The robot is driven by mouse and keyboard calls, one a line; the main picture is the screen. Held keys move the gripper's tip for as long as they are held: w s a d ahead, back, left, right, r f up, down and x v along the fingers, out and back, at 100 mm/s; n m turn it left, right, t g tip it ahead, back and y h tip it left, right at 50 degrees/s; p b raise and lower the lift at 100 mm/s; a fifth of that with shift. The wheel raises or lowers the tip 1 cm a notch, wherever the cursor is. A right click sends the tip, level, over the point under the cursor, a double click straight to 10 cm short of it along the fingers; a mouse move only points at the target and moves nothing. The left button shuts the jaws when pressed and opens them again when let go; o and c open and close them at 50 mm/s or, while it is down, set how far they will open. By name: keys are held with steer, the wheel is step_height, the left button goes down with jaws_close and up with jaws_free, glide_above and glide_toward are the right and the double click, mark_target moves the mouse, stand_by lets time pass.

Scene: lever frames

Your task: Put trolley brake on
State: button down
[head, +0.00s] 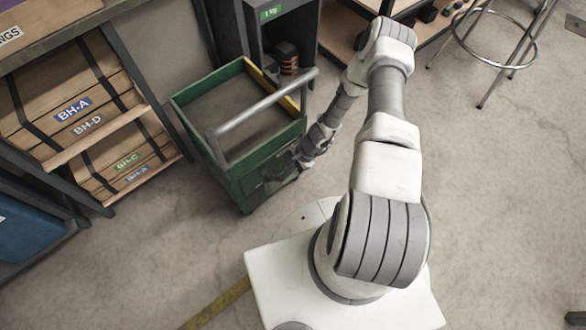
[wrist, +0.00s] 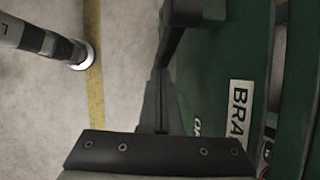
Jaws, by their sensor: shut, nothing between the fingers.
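The green trolley (head: 228,170) stands on the floor with a grey push handle (head: 262,103) over its open top. In the wrist view its green panel (wrist: 215,75) fills the right side, with a white label (wrist: 240,108) reading "BRA", cut off by my gripper. Smaller white lettering (wrist: 196,127) beside it is partly hidden. A dark lever-like bar with a blocky end (wrist: 195,12) sticks out at the top. My gripper (wrist: 160,73) is shut and empty, its fingertips at or close to the bar's lower end; I cannot tell whether they touch. The head view shows my gripper (head: 280,175) against the trolley's near side.
A shelf with wooden boxes (head: 75,110) stands left of the trolley, and a dark cabinet (head: 285,35) stands behind it. A metal stool (head: 500,62) is at the upper right. A yellow floor line (wrist: 95,75) runs beside the trolley.

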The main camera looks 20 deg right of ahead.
steer(key=shift+s+a+f, duration=0.2)
steer(key=shift+a+f, duration=0.3)
steer(key=shift+f, duration=0.05)
steer(key=shift+b, duration=0.3)
steer(key=w+d+r+p, duration=0.1)
steer(key=d+r, duration=0.1)
steer(key=d, duration=0.4)
steer(key=w+d+r+p, duration=0.1)
steer(key=d, duration=0.6)
steer(key=shift+r, duration=0.4)
steer(key=shift+d, duration=0.2)
